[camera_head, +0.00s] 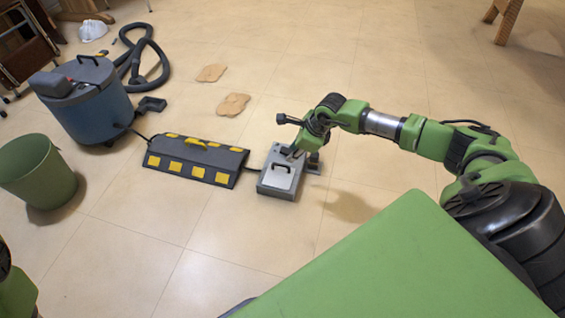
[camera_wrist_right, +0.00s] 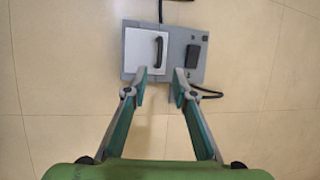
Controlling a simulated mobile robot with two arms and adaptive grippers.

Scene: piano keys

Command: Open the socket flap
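The socket box (camera_head: 265,184) is a grey box on the tiled floor. Its light flap with a dark handle (camera_head: 281,168) looks closed. In the right wrist view the flap (camera_wrist_right: 139,58) covers the left part of the box (camera_wrist_right: 194,76), with the dark handle (camera_wrist_right: 160,50) near the flap's right edge. My right gripper (camera_head: 293,152) is over the box in the head view. In the right wrist view its fingers (camera_wrist_right: 160,92) are apart with nothing between them, near the box's lower edge. I cannot tell whether they touch it. My left gripper is not visible.
A black cable ramp with yellow patches (camera_head: 228,170) lies left of the box, joined by a cable. A blue vacuum cleaner (camera_head: 88,108) and a green bin (camera_head: 38,172) stand farther left. Two brown patches (camera_head: 233,104) lie behind. The floor in front is clear.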

